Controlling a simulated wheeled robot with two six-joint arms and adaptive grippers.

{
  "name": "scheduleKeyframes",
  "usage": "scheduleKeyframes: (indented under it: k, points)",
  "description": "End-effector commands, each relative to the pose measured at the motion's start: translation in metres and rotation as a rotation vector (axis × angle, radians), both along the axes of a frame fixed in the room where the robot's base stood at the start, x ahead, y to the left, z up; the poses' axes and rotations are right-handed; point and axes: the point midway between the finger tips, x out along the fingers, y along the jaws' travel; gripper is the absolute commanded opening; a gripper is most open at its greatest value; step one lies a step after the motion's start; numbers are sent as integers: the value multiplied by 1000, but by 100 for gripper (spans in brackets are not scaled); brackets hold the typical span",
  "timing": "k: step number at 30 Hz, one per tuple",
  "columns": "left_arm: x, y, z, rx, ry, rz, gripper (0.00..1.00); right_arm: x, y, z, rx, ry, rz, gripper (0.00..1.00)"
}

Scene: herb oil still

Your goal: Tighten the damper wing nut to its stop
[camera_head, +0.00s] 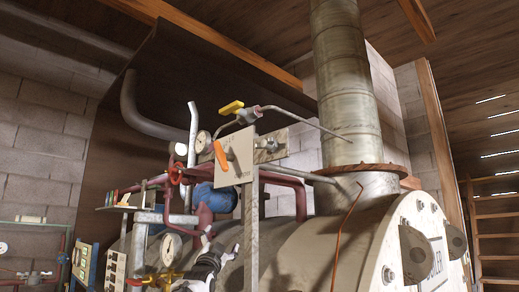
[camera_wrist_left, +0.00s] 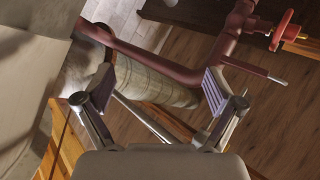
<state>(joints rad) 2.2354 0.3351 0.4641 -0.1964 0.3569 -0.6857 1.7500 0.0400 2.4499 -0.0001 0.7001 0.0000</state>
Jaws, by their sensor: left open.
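My left gripper (camera_head: 222,241) shows low in the middle of the head view, beside the boiler and below the grey panel with the orange lever (camera_head: 220,155). In the left wrist view the fingers (camera_wrist_left: 158,92) are spread wide with nothing gripped. Between and beyond them is a ribbed pale pipe (camera_wrist_left: 158,82), with a dark red pipe (camera_wrist_left: 150,62) crossing. I cannot pick out the damper wing nut for certain in either view. A small metal fitting (camera_head: 268,143) sits on a plate by the flue pipe (camera_head: 347,90). My right gripper does not show.
The large pale boiler (camera_head: 300,250) fills the lower right. A red handwheel (camera_head: 177,173), a yellow-handled valve (camera_head: 231,107), gauges and several pipes crowd the space around the gripper. The wrist view shows a red valve wheel (camera_wrist_left: 287,30) at upper right. A wooden ladder (camera_head: 495,230) stands far right.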

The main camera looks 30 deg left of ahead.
Motion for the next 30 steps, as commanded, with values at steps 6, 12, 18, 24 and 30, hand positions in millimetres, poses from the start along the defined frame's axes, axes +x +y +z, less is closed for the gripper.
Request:
scheduleKeyframes:
  k: [6,12,18,24,30]
  points:
    - [-9,-44,-18,-453,437,-223,93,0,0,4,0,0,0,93]
    - [-102,-152,52,-666,709,-588,93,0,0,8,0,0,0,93]
    - [-210,-198,172,-616,611,-751,93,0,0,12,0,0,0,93]
    - [-256,-203,220,-574,534,-769,93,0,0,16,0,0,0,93]
    - [-229,-213,227,-575,538,-767,93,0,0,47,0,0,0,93]
